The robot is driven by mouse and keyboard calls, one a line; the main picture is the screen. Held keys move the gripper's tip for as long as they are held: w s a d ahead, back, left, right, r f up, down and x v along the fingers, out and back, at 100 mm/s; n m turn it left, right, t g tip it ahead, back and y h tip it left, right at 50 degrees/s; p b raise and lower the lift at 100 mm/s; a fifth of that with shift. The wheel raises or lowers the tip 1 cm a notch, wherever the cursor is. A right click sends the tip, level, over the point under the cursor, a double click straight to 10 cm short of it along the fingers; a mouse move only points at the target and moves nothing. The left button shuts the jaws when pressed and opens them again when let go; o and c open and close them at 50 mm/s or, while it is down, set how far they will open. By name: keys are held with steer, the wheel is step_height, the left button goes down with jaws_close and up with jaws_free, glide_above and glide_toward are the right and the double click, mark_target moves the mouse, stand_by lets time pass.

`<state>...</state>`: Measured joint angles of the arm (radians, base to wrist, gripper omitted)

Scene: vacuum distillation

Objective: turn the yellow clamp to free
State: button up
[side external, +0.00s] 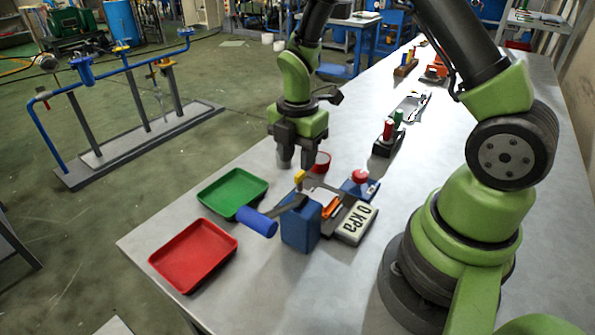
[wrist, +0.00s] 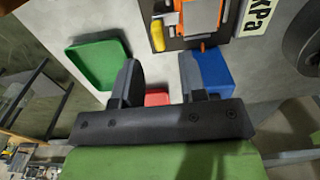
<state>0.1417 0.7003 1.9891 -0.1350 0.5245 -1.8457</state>
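The yellow clamp (side external: 300,177) is a small yellow piece at the back of the blue block (side external: 300,230) in the side view. In the wrist view the yellow clamp (wrist: 157,37) lies ahead of the gap between my fingers, beside an orange-framed part (wrist: 197,14). My gripper (side external: 296,158) points down above and behind the clamp, apart from it. In the wrist view my gripper (wrist: 158,72) has its two fingers spread with nothing between them. I cannot tell the clamp's exact turn angle.
A green tray (side external: 232,192) and a red tray (side external: 194,256) lie at the left. A red button (side external: 360,176) and a "0 kPa" display (side external: 355,224) stand right. Bottles (side external: 388,131) stand farther back.

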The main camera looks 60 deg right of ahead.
mark_target(298, 175)
steer(key=shift+f, duration=2.15)
jaws_close()
